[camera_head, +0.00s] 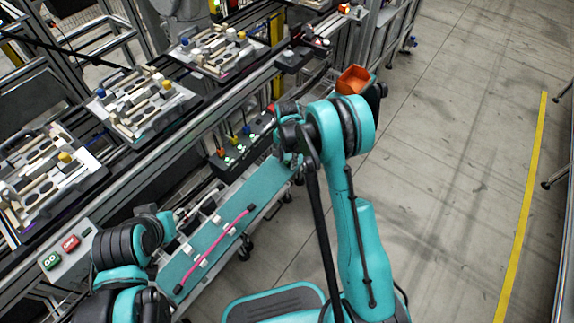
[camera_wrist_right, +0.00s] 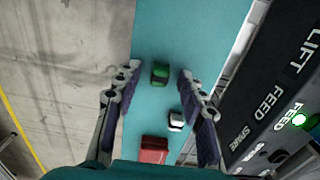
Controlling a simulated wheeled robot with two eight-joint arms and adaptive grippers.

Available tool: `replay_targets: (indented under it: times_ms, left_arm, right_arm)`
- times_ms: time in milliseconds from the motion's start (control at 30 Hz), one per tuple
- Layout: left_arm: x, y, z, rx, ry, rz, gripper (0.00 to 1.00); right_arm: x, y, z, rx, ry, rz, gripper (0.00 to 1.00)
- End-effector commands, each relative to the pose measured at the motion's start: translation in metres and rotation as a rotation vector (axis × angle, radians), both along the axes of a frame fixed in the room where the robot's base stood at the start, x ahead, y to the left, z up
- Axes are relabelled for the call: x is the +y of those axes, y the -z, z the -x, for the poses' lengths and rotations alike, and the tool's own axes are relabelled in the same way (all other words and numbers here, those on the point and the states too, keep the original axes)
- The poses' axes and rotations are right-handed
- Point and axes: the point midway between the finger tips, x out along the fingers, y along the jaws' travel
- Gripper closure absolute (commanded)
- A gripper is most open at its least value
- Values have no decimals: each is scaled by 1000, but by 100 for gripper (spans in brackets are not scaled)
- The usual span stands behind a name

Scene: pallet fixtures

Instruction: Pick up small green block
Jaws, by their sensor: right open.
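The small green block (camera_wrist_right: 160,73) lies on a teal strip (camera_wrist_right: 150,30) in the right wrist view. My right gripper (camera_wrist_right: 159,78) is open, with one finger on each side of the block in the picture and visible gaps to both. The fingers hold nothing. In the head view my right arm covers the spot, and I cannot make out the green block or the right fingertips. My left arm comes in at the lower left of the head view; its gripper's fingers are not clear there.
A white block (camera_wrist_right: 176,120) and a red block (camera_wrist_right: 154,150) lie near the green one. A dark labelled box (camera_wrist_right: 265,90) stands to the right in the wrist view. The head view shows a pink rod (camera_head: 215,250) on the teal surface, and open floor (camera_head: 450,150) at right.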

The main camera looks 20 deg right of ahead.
Motion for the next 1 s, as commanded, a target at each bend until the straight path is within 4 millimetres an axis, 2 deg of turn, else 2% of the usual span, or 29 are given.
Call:
replay_targets:
  times_ms: [100, 267, 733, 867, 1000]
  left_arm:
    - [0, -1, 0, 0, 0, 0, 68]
    - [0, -1, 0, 0, 0, 0, 68]
    - [0, -4, 0, 0, 0, 0, 68]
    - [0, -12, 0, 0, 0, 0, 68]
    - [0, -25, 0, 0, 0, 0, 68]
  right_arm:
    - [0, -2, 0, 0, 0, 0, 60]
    - [0, -2, 0, 0, 0, 0, 95]
    - [0, -7, 0, 0, 0, 0, 96]
    - [0, -22, 0, 0, -1, 0, 96]
    - [0, -49, 0, 1, -1, -1, 96]
